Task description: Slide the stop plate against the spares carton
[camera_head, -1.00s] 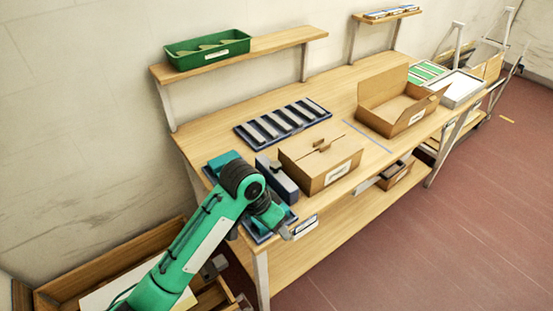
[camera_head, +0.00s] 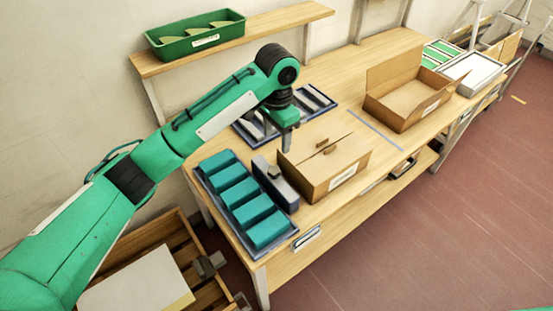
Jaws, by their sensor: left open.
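A dark slate-grey block with a small raised piece on top, which looks like the stop plate (camera_head: 275,187), stands on the bench. Just to its right is a closed brown carton (camera_head: 335,170) with a white label too small to read; it looks like the spares carton. Whether the two touch or a narrow gap lies between them, I cannot tell. My left gripper (camera_head: 286,147) is open and points down near the carton's back left corner, beyond the block. It holds nothing that I can see. My right gripper is out of view.
A blue tray of teal blocks (camera_head: 205,185) lies left of the grey block. A tray of grey bars (camera_head: 323,96) is behind, partly hidden by my arm. An open carton (camera_head: 405,95) stands to the right. A green bin (camera_head: 195,36) is on the shelf above.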

